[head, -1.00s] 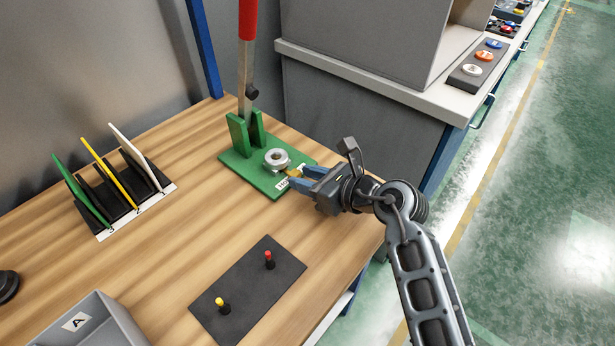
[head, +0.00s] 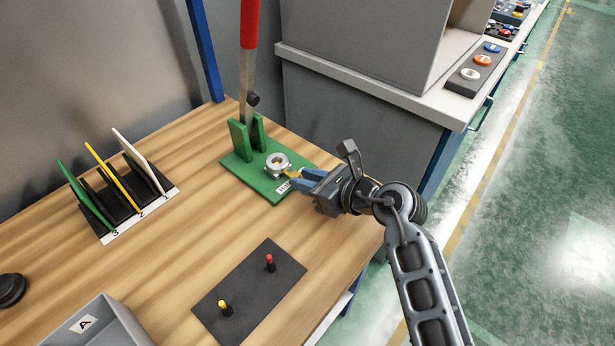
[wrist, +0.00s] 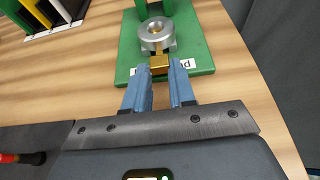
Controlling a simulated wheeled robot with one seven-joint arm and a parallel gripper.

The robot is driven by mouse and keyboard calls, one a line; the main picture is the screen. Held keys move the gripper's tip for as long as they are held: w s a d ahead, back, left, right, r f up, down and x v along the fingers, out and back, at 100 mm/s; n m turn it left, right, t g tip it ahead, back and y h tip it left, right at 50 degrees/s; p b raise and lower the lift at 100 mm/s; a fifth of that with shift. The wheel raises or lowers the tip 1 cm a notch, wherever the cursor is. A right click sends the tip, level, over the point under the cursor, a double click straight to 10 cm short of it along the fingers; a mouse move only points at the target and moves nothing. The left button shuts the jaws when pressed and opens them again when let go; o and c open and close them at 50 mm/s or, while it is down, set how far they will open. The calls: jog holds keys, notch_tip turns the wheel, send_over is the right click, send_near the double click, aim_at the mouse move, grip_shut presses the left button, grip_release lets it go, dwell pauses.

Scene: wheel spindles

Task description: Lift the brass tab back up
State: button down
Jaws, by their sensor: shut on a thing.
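The brass tab (wrist: 159,63) sticks out from the front of a round silver fitting (wrist: 155,33) on a green base plate (wrist: 204,56). In the head view the tab (head: 293,175) is a small golden piece at the fitting's near right side. My gripper (wrist: 160,80) reaches in from the right in the head view (head: 300,180). Its blue fingers are shut on the tab's outer end, low over the plate. The fingers partly cover a white label on the plate.
A red-handled lever (head: 249,60) stands upright between green brackets (head: 247,138) behind the fitting. A black plate with red and yellow pegs (head: 246,290) lies in front. A rack with coloured cards (head: 120,195) stands left. Bare wood (head: 200,220) lies between.

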jog(key=shift+r, duration=0.2)
jog(key=shift+w, duration=0.1)
jog(key=c, duration=1.3)
grip_release()
jog(key=shift+r, duration=0.15)
jog(key=o, duration=0.4)
jog(key=shift+v, duration=3.9)
